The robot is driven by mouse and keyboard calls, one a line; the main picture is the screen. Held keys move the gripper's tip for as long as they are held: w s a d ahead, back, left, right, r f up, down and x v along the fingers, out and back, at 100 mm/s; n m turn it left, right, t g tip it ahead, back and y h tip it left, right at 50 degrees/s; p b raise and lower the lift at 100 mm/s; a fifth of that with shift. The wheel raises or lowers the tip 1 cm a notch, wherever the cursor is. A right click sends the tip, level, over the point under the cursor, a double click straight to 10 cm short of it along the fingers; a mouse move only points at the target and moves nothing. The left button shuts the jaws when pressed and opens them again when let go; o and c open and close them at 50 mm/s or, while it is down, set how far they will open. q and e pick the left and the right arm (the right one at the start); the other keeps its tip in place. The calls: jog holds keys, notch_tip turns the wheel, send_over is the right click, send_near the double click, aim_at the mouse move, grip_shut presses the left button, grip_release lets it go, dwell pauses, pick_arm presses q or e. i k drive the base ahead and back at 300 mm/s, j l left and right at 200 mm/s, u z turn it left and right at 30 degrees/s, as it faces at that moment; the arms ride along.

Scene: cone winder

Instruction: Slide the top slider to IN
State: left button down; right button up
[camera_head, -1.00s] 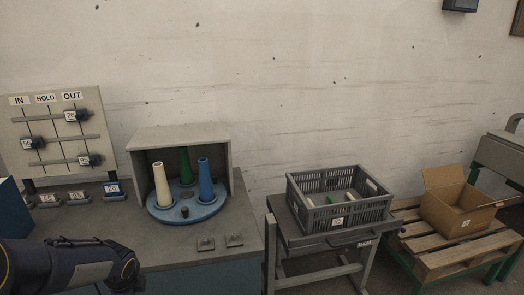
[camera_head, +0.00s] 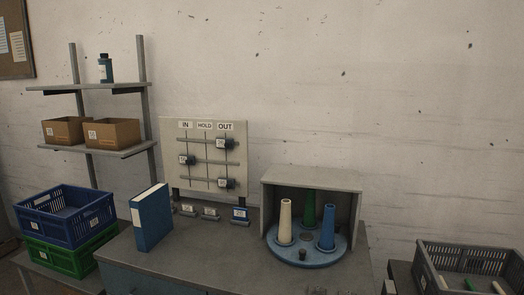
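The slider board (camera_head: 204,160) stands upright at the back of the bench, with columns labelled IN, HOLD and OUT from left to right. It has three horizontal rails. The top slider (camera_head: 225,144) is at the right, under OUT. The middle slider (camera_head: 187,160) is at the left, under IN. The bottom slider (camera_head: 226,183) is under OUT. Neither of my grippers is in view.
A blue binder (camera_head: 151,217) stands on the bench left of the board. Small labelled blocks (camera_head: 210,213) sit before the board. A grey open-fronted box (camera_head: 312,178) with cones on a blue round base (camera_head: 307,256) stands to the right. Shelves and crates (camera_head: 66,214) are at left.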

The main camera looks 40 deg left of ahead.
aim_at(221, 142)
jog(key=u, duration=1.65)
jog(key=i+j, duration=0.4)
jog(key=i+z, duration=0.05)
